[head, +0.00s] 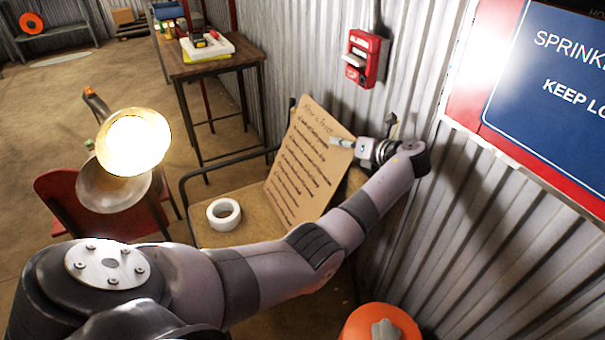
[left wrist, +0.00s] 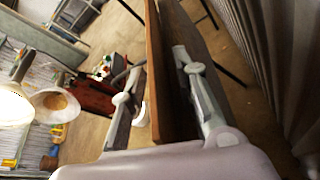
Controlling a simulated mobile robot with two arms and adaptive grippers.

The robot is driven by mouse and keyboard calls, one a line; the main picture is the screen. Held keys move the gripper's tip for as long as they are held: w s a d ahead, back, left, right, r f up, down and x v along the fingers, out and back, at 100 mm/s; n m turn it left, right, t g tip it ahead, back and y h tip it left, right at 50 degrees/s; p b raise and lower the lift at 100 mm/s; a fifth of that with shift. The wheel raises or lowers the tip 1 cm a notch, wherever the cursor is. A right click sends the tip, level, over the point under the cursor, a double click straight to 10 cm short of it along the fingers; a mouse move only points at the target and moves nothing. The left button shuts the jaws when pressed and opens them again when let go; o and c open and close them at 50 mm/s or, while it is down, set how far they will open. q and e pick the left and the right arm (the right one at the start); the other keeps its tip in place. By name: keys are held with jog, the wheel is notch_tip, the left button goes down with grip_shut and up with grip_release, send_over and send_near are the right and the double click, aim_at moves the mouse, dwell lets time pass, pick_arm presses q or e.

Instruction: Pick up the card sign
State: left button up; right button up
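The card sign (head: 312,165) is a brown cardboard sheet with handwritten lines. It stands tilted on a small table in the head view. My left gripper (head: 350,147) is at its right edge, with one finger in front of its face. In the left wrist view the card sign (left wrist: 157,75) shows edge-on between the two fingers of my left gripper (left wrist: 160,72). The fingers are apart, with a gap seen on each side of the card. The finger behind the card is hidden in the head view. My right gripper is not in view.
A white tape roll (head: 223,214) lies on the small table (head: 215,183) beside the card. A lit lamp (head: 135,145) and a red chair (head: 95,205) are at left. A red alarm box (head: 367,58) is on the corrugated wall. An orange round object (head: 380,325) is at the bottom.

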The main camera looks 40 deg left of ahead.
pick_arm(q)
jog(key=shift+c, duration=0.4)
grip_shut()
dwell(0.5)
